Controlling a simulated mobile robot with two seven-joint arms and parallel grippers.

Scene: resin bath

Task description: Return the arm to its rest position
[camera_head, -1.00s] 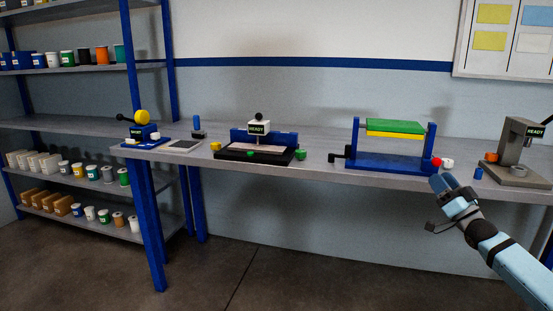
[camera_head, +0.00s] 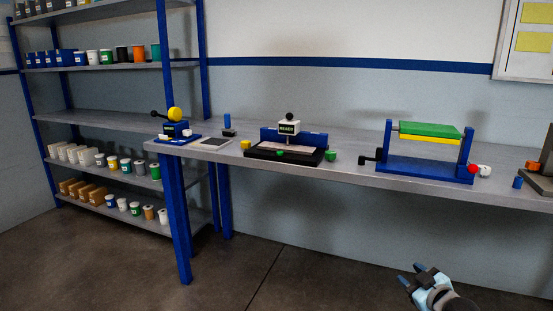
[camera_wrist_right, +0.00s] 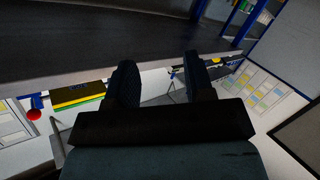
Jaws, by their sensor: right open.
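My right gripper (camera_head: 418,270) is low at the bottom right of the head view, below the front edge of the workbench (camera_head: 350,180) and clear of it. Its two fingers are apart and nothing shows between them. In the right wrist view its fingers (camera_wrist_right: 160,85) also stand apart and empty, with the bench edge in the background. Most of the right arm lies below the head view. My left gripper is in neither view.
On the bench stand a blue frame with a green top (camera_head: 430,130), a black and blue station marked READY (camera_head: 290,138), and a yellow-knobbed device (camera_head: 175,125). A blue shelf rack (camera_head: 181,230) with cups stands at left. The floor (camera_head: 240,270) before the bench is clear.

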